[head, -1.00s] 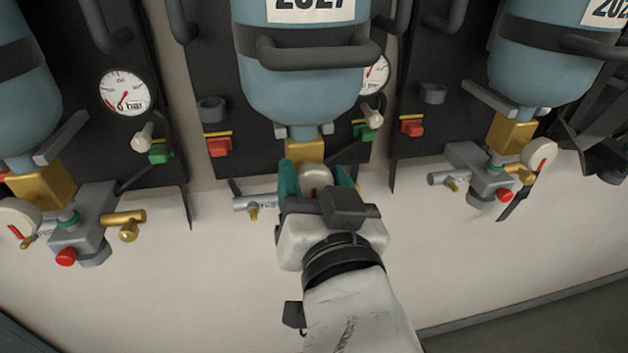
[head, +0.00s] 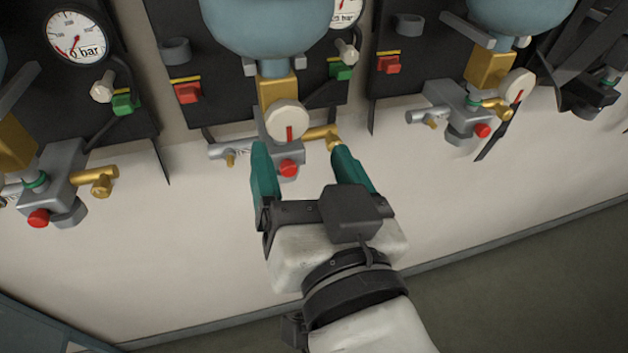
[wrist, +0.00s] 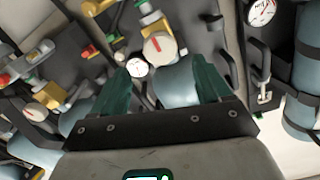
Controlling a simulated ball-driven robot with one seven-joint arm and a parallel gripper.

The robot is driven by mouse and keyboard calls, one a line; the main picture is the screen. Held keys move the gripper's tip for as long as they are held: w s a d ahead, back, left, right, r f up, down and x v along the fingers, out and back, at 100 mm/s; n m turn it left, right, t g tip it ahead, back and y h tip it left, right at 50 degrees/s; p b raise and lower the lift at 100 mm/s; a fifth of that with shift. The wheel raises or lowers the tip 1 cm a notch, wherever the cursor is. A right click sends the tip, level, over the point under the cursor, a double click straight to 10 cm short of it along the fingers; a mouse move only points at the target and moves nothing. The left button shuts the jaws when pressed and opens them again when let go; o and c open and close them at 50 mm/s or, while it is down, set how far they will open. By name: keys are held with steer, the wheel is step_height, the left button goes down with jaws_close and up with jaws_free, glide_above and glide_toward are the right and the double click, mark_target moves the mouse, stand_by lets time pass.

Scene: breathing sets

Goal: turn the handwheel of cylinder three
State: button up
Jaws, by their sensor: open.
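The handwheel (head: 287,121) of the middle cylinder in the head view is a round cream knob with a red mark pointing down. It sits on a brass valve (head: 277,90) under the blue cylinder (head: 268,25). No cylinder number is readable. My gripper (head: 300,152) is open and empty, its green fingers apart, just below and in front of this handwheel. In the wrist view, a handwheel (wrist: 158,48) with a red mark shows beyond and between the open fingers (wrist: 168,68). I cannot see any contact with it.
A grey valve block with a red knob (head: 288,168) and a brass outlet (head: 322,134) sits below the handwheel. A similar set with its own handwheel (head: 517,86) stands to the right, another to the left. The pale wall below is clear.

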steer(key=shift+p+v, duration=1.5)
steer(key=shift+p, duration=0.85)
steer(key=w+d+f+g+h+b, duration=0.1)
steer(key=d+f+g+h, duration=0.2)
steer(key=d+f, duration=0.55)
steer(key=w+d+f+g+h+b, duration=0.15)
steer(key=d+f+g, duration=0.35)
steer(key=f, duration=0.7)
steer(key=s+d+f+g+b, duration=0.1)
steer(key=s+d+f+g, duration=0.3)
steer(key=s+d+f, duration=0.3)
steer(key=s+d+f+g+b, duration=0.1)
steer(key=s+d+f+g, duration=0.3)
steer(key=s+d+f, duration=0.3)
steer(key=s+f, duration=0.3)
steer(key=f, duration=0.3)
steer(key=shift+s+f+m+h, duration=0.2)
steer(key=shift+f+m+h, duration=0.05)
steer(key=shift+m+h, duration=0.15)
